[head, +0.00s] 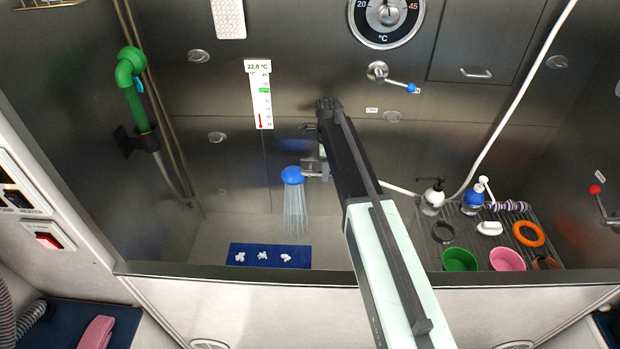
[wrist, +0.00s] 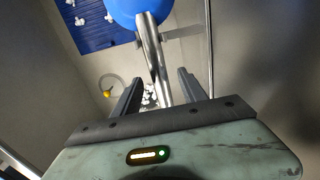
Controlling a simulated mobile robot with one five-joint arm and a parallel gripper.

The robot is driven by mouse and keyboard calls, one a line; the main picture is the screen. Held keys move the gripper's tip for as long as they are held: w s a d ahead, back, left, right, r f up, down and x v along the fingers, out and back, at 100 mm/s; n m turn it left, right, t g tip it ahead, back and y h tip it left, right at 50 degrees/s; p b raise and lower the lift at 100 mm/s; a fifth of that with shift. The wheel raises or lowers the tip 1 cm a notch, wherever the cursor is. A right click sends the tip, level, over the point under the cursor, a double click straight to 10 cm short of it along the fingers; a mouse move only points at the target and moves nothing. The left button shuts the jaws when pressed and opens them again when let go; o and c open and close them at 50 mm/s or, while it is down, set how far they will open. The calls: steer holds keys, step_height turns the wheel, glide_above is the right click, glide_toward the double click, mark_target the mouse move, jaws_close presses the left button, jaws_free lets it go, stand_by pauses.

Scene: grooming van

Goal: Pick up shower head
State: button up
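The shower head has a round blue head (head: 292,175) and a chrome handle, and water streams down from it in the head view. In the wrist view its blue head (wrist: 135,10) is at the top edge, and the chrome handle runs down between my fingers. My gripper (wrist: 160,76) is open, with a finger on each side of the handle and visible gaps between. I cannot tell how deep the handle sits between the fingers. In the head view my arm hides most of the gripper.
A blue mat (head: 270,256) with several small white lumps lies in the tub below. A slatted rack (head: 528,251) at right holds bottles, cups and rings. A green nozzle (head: 132,90) hangs on the left wall. The tub's front rim (head: 220,271) crosses the foreground.

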jaws_close()
steer(key=shift+r, duration=0.1)
steer(key=shift+r+p, duration=0.55)
steer(key=shift+p, duration=0.05)
steer(key=r+p, duration=0.2)
steer(key=p, duration=0.1)
steer(key=shift+s+d+r, duration=0.1)
steer(key=shift+s+r, duration=0.25)
steer(key=shift+r, duration=0.05)
steer(key=s+d+r, duration=0.1)
steer(key=s+d, duration=0.2)
steer(key=s, duration=1.2)
steer(key=r+p, duration=0.5)
steer(key=shift+a+p, duration=0.2)
steer(key=shift+p, duration=0.2)
